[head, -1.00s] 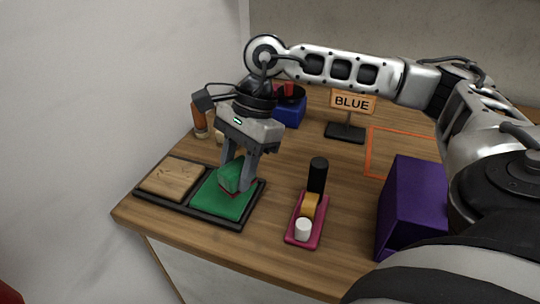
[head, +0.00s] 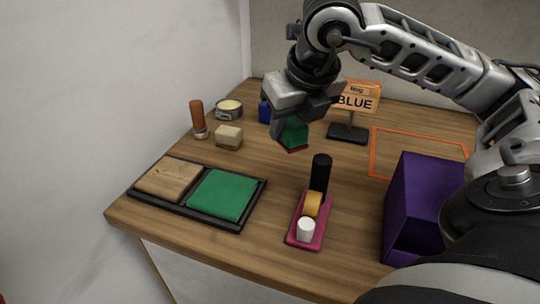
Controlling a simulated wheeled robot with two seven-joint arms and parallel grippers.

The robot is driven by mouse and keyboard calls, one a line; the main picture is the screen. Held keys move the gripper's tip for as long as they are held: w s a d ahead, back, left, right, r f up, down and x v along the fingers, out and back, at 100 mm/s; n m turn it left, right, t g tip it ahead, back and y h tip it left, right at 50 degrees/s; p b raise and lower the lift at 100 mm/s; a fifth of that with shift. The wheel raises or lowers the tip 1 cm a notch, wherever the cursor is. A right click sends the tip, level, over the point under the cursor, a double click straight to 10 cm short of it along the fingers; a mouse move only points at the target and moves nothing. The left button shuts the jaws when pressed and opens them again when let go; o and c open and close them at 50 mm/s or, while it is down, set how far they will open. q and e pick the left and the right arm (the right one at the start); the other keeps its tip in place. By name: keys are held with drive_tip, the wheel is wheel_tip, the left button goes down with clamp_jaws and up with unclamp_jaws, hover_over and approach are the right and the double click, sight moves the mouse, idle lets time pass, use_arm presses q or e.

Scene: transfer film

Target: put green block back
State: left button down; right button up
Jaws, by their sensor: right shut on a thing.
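The green block (head: 294,136), with a reddish underside edge, is held in my right gripper (head: 286,131). The gripper is shut on it and holds it above the table, left of the BLUE sign (head: 354,99). One finger shows on the block's left side; the other is mostly hidden. A black tray (head: 181,207) at the front left has a wooden panel (head: 168,179) in its left part and a green pad (head: 223,194) in its right part. The pad is bare. A blue object (head: 264,112) shows partly behind the gripper. My left gripper is not in view.
A pink tray (head: 318,237) holds yellow and white pieces, with a black cylinder (head: 320,173) at its back end. A purple box (head: 421,203) stands right, near an orange outline (head: 372,153). A brown-handled tool (head: 197,118), a tin (head: 229,109) and a beige block (head: 228,137) stand back left.

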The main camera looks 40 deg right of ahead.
drive_tip(key=shift+w+d, duration=0.1)
drive_tip(key=shift+d, duration=0.05)
drive_tip(key=shift+m, duration=0.3)
drive_tip(key=w+d+f+p, duration=0.1)
drive_tip(key=w+d+f, duration=0.1)
drive_tip(key=w+f, duration=0.1)
drive_tip(key=w+d+f+p, duration=0.1)
drive_tip(key=w+d+f, duration=0.1)
drive_tip(key=w+f, duration=0.1)
drive_tip(key=w+d+f+p, duration=0.1)
drive_tip(key=w+d+f, duration=0.1)
drive_tip(key=w, duration=0.3)
drive_tip(key=shift+w+f, duration=0.25)
drive_tip(key=shift+f, duration=0.2)
drive_tip(key=shift+w+d+f, duration=0.1)
drive_tip(key=shift+w+f, duration=0.05)
drive_tip(key=shift+f, duration=0.05)
wheel_tip(320, 180, down, 3)
drive_tip(key=shift+w+d+f+p, duration=0.1)
drive_tip(key=shift+w+p, duration=0.05)
drive_tip(key=shift+p, duration=0.5)
drive_tip(key=shift+f, duration=0.2)
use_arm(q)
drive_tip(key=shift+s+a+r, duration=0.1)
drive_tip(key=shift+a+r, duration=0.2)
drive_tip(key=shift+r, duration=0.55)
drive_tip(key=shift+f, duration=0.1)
